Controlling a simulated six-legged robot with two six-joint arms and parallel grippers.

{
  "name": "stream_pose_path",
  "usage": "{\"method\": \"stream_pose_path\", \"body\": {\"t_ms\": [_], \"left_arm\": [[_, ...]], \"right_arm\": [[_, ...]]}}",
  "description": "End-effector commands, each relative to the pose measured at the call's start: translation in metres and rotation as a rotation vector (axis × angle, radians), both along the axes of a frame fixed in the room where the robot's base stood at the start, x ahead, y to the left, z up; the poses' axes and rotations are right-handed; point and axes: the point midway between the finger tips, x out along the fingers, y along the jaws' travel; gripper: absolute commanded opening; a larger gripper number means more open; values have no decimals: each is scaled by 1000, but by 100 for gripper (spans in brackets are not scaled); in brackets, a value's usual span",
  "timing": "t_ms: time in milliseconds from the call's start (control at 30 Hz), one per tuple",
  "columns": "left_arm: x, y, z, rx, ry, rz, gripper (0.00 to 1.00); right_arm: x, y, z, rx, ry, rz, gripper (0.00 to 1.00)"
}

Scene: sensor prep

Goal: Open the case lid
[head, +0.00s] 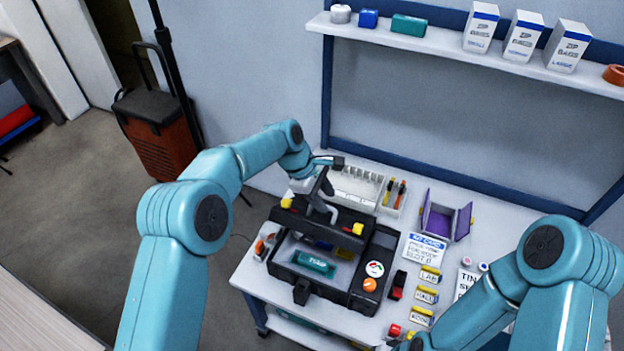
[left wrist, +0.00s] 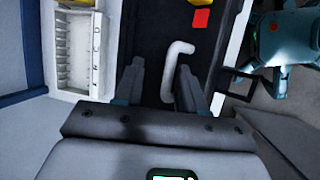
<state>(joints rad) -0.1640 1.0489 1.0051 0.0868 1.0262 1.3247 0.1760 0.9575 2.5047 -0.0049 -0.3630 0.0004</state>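The black case (head: 345,297) stands on the white table. Its black lid (head: 325,227) is raised, with yellow latches at both ends, and the inside of the case shows in front of it. A teal box (head: 314,263) lies inside. My left gripper (head: 322,197) is at the lid. In the left wrist view, the pale lid handle (left wrist: 174,68) lies between the spread fingers of my left gripper (left wrist: 160,72), close to the right finger, with a gap to the left one. The right arm comes in at lower right; its fingertips do not show.
A white divided tray (head: 357,186) stands behind the case. A purple open holder (head: 445,220), a card (head: 424,250) and several yellow-labelled blocks (head: 424,296) are to the right. A shelf (head: 430,38) with boxes hangs on the back wall.

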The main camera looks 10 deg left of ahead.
Motion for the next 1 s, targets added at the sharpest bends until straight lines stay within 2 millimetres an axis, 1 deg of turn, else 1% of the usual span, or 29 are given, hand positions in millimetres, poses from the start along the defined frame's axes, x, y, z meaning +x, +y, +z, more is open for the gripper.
{"method": "stream_pose_path", "body": {"t_ms": [167, 300, 400, 533, 700, 1000], "left_arm": [[-1, 18, 40, -1, -8, 4, 39], [-4, 35, 75, -1, -8, 4, 39], [-6, 45, 98, 0, -9, 4, 39], [-8, 56, 121, 0, -8, 4, 39], [-10, 63, 136, 0, -5, 1, 39], [-11, 65, 139, 0, -4, 1, 39]], "right_arm": [[0, 0, -2, 0, 0, 0, 43], [0, 0, -2, 0, 0, 0, 43], [0, 0, -1, 0, 0, 0, 43], [0, 0, 1, 0, 0, 0, 43], [0, 0, 4, 0, 0, 0, 43], [0, 0, 3, 0, 0, 0, 43]]}}
